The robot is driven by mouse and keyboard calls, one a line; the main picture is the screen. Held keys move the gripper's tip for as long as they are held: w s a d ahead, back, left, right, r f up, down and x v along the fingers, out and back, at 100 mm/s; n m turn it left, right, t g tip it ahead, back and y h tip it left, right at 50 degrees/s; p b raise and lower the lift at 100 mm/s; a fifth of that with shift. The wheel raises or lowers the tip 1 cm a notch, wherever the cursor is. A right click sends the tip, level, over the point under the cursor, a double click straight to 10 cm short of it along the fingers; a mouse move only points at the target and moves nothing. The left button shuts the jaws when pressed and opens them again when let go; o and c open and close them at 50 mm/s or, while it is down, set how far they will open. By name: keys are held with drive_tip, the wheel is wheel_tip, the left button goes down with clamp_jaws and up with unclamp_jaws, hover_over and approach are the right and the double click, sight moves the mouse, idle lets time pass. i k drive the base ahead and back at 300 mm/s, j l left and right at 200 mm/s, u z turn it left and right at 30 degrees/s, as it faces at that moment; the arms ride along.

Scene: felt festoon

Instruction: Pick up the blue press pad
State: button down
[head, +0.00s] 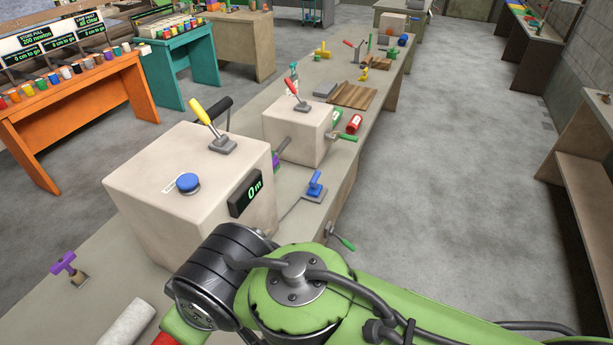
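A blue upright handle on a flat grey plate (315,187), which looks like the blue press pad, stands on the grey bench (290,226) near its right edge. It is just right of the large pale box (150,222) and in front of the smaller pale box (297,130). Nothing holds it. My green and black arm crosses the lower part of the head view, nearer to me than the pad. My gripper is not in view, so its opening and contents are hidden.
The large box carries a round blue button (188,184), a yellow lever (201,112) and a "0 m" display (245,194). A green-handled tap (341,236) juts from the bench side. A purple-handled tool (64,264) stands at left. Open floor (450,200) lies right.

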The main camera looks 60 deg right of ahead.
sight(314, 190)
drive_tip(key=z, duration=2.2)
drive_tip(key=i+l+u, duration=0.2)
drive_tip(key=l+u, duration=0.25)
drive_tip(key=i+l+u, duration=0.15)
drive_tip(key=l+u, duration=0.25)
drive_tip(key=i+l+u, duration=0.1)
drive_tip(key=l+u, duration=0.35)
drive_tip(key=j, duration=0.1)
